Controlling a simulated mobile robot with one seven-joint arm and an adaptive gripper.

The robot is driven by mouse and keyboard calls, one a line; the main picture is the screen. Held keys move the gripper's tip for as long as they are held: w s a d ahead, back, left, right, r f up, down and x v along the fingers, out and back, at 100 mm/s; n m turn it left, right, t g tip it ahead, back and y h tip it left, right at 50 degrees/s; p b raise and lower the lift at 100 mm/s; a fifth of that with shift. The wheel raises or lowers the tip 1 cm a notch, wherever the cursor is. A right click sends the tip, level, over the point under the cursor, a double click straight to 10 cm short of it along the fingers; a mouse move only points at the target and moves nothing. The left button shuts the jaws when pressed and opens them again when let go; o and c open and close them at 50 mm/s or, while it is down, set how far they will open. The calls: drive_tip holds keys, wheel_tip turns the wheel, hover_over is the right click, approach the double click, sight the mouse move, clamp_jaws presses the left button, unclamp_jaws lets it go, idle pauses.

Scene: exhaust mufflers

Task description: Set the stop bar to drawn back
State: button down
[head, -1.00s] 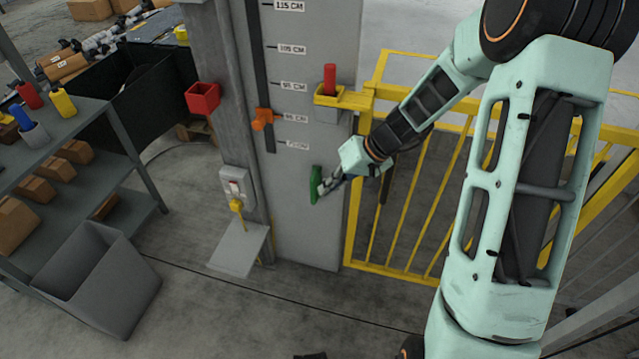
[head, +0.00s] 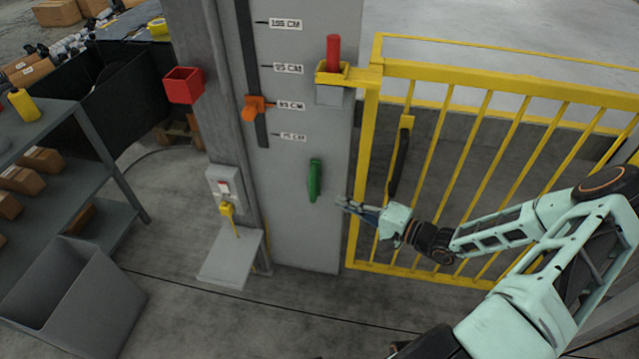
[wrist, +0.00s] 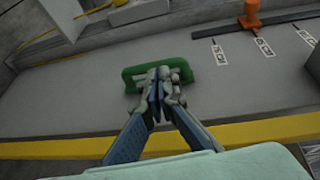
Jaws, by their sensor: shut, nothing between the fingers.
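A green handle (head: 314,180) stands upright on the grey post panel. It also shows in the wrist view (wrist: 190,71), lying across the picture behind my fingertips, which hide its middle. My gripper (head: 341,204) is shut and empty, just right of and below the handle in the head view, with a gap between them. Its fingers meet in the wrist view (wrist: 160,80). A red upright grip (head: 333,53) sits in a yellow bracket (head: 360,76) at the gate's top left corner. No part is marked as the stop bar; I cannot tell which one it is.
The yellow barred gate (head: 480,84) stands right of the panel. An orange slider (head: 254,108) sits on a dark scale rail. A switch box (head: 224,187) with a yellow plug, a small grey shelf (head: 230,260) and a grey bin (head: 70,295) are at left.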

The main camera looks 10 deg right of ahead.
drive_tip(key=shift+w+d+f+m+t+h+b, duration=0.2)
drive_tip(key=shift+w+d+m+t, duration=0.2)
drive_tip(key=shift+d+m+t, duration=0.2)
drive_tip(key=shift+w+d+f+m+t+h+b, duration=0.1)
drive_tip(key=shift+w+d+m+t+h, duration=0.1)
drive_tip(key=shift+w+d+m+t, duration=0.4)
drive_tip(key=shift+s+a, duration=0.15)
drive_tip(key=b+x, duration=0.1)
drive_tip(key=x, duration=0.9)
drive_tip(key=shift+b, duration=0.4)
drive_tip(key=shift+s+r, duration=0.1)
drive_tip(key=s+a+p, duration=0.2)
drive_tip(key=s+p, duration=0.3)
drive_tip(key=s, duration=0.2)
drive_tip(key=shift+s+a+p, duration=0.35)
drive_tip(key=shift+p, duration=0.05)
drive_tip(key=shift+s+d, duration=0.1)
